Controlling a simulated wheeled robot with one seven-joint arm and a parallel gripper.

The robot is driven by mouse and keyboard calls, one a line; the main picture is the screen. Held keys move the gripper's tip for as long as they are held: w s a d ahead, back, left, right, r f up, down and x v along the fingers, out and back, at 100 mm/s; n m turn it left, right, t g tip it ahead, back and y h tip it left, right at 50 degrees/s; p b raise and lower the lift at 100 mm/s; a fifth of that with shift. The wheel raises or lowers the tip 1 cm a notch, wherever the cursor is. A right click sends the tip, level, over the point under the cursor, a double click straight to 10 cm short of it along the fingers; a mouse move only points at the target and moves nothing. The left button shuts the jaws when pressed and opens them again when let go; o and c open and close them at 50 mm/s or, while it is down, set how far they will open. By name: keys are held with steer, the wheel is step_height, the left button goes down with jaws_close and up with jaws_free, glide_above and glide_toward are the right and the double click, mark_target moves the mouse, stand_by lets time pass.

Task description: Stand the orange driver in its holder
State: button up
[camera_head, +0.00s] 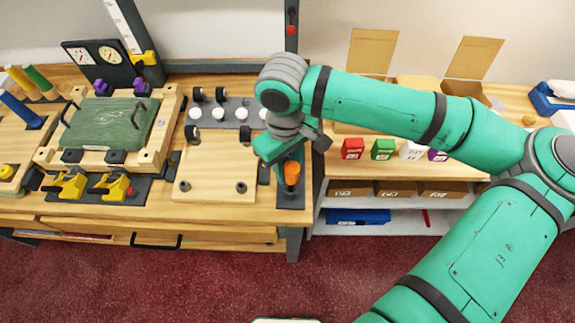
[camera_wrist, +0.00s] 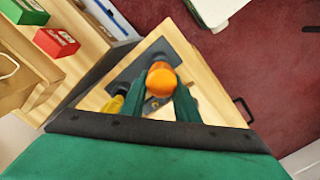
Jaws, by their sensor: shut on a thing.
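The orange driver (camera_head: 291,172) is upright at the right front corner of the wooden bench, its orange handle showing just below my gripper (camera_head: 282,157). In the wrist view, the round orange end of the driver (camera_wrist: 162,78) sits between the two green fingers of my gripper (camera_wrist: 160,96), which are shut on it. The dark holder plate (camera_head: 291,201) lies under it on the bench; it also shows in the wrist view (camera_wrist: 182,53). The driver's lower end is hidden, so I cannot tell how deep it is in the holder.
A yellow thing (camera_wrist: 115,103) stands close beside my left finger in the wrist view. A wooden board (camera_head: 205,178) lies left of the holder. Small coloured boxes (camera_head: 383,149) stand on the shelf unit to the right. The bench edge is close.

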steer(key=shift+f, duration=2.05)
stand_by(1.5)
steer(key=o, duration=1.5)
steer(key=shift+c, duration=0.2)
steer(key=shift+r, duration=3.05)
steer(key=shift+a, duration=0.1)
